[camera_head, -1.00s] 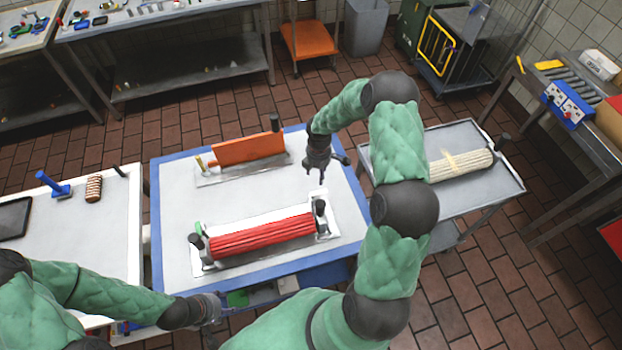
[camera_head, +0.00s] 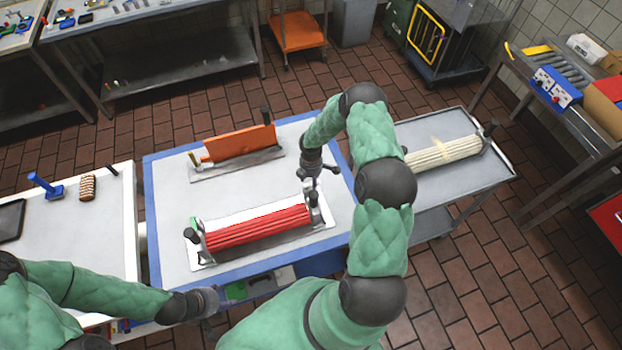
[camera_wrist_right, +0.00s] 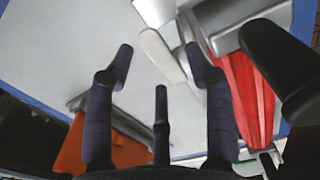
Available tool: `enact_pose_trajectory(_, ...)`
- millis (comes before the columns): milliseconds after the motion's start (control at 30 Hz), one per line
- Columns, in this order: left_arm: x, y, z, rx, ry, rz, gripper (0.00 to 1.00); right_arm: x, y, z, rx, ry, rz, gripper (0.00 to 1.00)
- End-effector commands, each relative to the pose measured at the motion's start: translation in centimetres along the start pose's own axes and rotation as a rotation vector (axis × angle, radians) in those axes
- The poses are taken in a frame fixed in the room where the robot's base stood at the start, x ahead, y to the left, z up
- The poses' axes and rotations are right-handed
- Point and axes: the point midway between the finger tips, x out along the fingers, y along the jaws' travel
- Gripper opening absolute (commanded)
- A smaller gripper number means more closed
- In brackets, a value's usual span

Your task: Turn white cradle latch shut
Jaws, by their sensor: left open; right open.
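The white cradle (camera_head: 203,212) lies on the blue-edged table with a red ribbed roller (camera_head: 258,228) in it. The roller also shows at the right of the right wrist view (camera_wrist_right: 240,95). A white latch lever (camera_wrist_right: 161,52) sticks out from the cradle's end; in the head view my gripper largely hides it. My right gripper (camera_head: 312,182) is above the cradle's right end. In the right wrist view its open fingers (camera_wrist_right: 157,62) are spread, with the lever appearing between them near the right finger; contact cannot be told. My left gripper (camera_head: 209,308) is open and empty at the table's front left.
An orange plate (camera_head: 238,144) stands on a metal holder behind the cradle. A black knob (camera_wrist_right: 275,55) rises close to my right fingers. A cart (camera_head: 440,185) with a cream roller (camera_head: 445,152) stands right. The middle of the table is clear.

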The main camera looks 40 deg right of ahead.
Motion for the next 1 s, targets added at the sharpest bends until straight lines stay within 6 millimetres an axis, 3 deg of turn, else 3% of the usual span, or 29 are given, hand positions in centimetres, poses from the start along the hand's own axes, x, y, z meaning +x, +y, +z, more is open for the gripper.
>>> enact_pose_trajectory(133, 0.0, 0.0, 0.0, 0.000, 0.000, 0.000, 0.54, 0.0, 0.0, 0.0, 0.000, 0.000, 0.000, 0.54)
enact_pose_trajectory(167, 0.0, 0.0, 0.0, 0.000, 0.000, 0.000, 0.54, 0.0, 0.0, 0.0, 0.000, 0.000, 0.000, 0.49)
enact_pose_trajectory(333, 0.0, 0.0, 0.0, 0.000, 0.000, 0.000, 0.54, 0.0, 0.0, 0.0, 0.000, 0.000, 0.000, 0.01)
enact_pose_trajectory(667, 0.4, -0.1, 0.0, 0.000, 0.000, 0.000, 0.54, 0.1, -0.1, 0.0, 0.020, 0.000, 0.000, 0.00)
enact_pose_trajectory(1000, 3.1, -1.1, -0.1, 0.000, 0.000, 0.000, 0.54, 0.4, -0.4, 0.1, 0.209, 0.001, 0.003, 0.00)
